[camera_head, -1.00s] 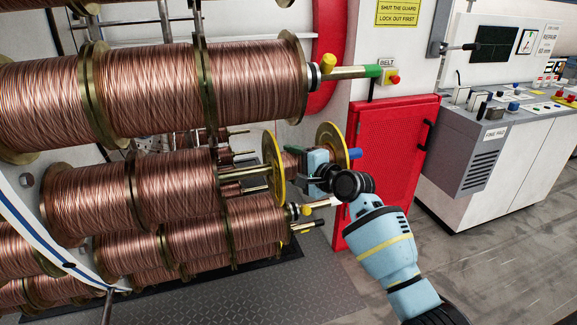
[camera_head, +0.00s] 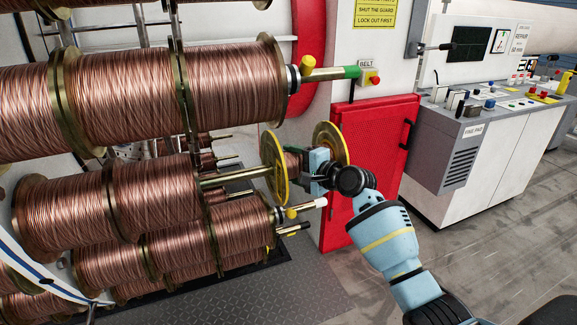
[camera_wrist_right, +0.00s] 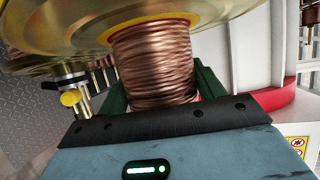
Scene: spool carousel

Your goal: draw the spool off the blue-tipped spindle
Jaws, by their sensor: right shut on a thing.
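The spool being drawn has brass flanges with yellow edges (camera_head: 275,168) and a narrow copper winding (camera_wrist_right: 152,62). My right gripper (camera_head: 305,166) is shut on this winding between the two flanges; its green fingers show on both sides in the wrist view. The bare spindle (camera_head: 227,176) runs from the carousel's spools into the near flange. Its blue tip does not show now, hidden in or behind the spool, so I cannot tell whether the spool is clear of the spindle. My left gripper is not in view.
A green-tipped spindle (camera_head: 335,72) with a yellow catch is above, and a white-tipped spindle (camera_head: 310,205) close below. Large copper spools (camera_head: 235,85) fill the left. A red cabinet (camera_head: 375,150) stands behind the held spool. Open floor (camera_head: 490,240) lies at right.

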